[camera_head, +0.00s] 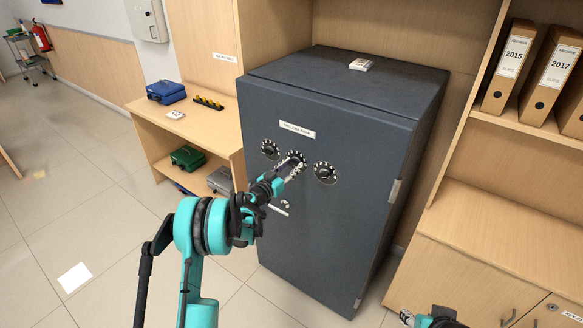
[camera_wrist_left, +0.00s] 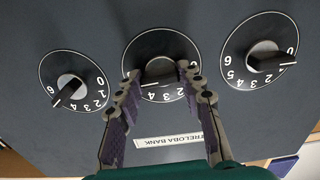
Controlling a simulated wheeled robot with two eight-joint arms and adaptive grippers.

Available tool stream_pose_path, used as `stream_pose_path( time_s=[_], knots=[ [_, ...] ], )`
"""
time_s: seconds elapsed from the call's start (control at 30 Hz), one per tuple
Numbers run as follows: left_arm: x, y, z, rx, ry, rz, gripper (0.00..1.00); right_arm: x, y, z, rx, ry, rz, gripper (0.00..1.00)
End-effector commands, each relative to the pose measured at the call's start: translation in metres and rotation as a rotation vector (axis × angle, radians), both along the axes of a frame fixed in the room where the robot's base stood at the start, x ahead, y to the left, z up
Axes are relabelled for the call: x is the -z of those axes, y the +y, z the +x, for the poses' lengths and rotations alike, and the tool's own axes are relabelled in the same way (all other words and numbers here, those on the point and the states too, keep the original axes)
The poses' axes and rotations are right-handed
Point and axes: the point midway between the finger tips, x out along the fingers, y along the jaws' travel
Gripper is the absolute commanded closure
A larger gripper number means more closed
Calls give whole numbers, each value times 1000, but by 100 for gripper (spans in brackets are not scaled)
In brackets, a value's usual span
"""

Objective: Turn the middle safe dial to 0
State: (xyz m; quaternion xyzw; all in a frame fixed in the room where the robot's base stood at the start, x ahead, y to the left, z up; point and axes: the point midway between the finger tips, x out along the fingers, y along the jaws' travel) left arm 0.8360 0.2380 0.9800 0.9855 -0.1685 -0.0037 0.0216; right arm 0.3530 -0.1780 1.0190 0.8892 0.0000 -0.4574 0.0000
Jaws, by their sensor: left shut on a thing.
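The dark grey safe (camera_head: 310,200) has three round black dials in a row on its front. The middle dial (camera_wrist_left: 158,49) has my left gripper (camera_wrist_left: 158,73) at it, with one finger on each side of its knob. The same gripper (camera_head: 294,164) hides part of that dial in the head view. The gripper is shut on the knob. A few digits, such as 3 and 2, show between the fingers; others are hidden, and I cannot tell the middle dial's reading. My right gripper (camera_head: 407,317) only partly shows at the bottom edge of the head view.
Two neighbouring dials (camera_wrist_left: 72,66) and (camera_wrist_left: 262,40) flank the middle one closely. A lever handle (camera_head: 279,209) is below the dials. A wooden shelf (camera_head: 165,122) with boxes stands left of the safe, and a wooden cabinet (camera_head: 470,240) with binders above stands right. The floor at left is mostly clear.

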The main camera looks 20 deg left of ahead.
Motion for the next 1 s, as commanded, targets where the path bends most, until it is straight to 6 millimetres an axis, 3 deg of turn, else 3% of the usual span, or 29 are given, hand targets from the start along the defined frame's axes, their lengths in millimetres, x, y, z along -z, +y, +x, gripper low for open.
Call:
stream_pose_path(
  time_s=[0.27, 1.0],
  knots=[
    [1, 0, 0, 0, 57, -163, 91, 9, 0, 0, 0, 0, 0, 60],
    [0, 1, 0, 0, 289, -822, 91, 31, 0, 0, 0, 0, 0, 60]
  ],
)
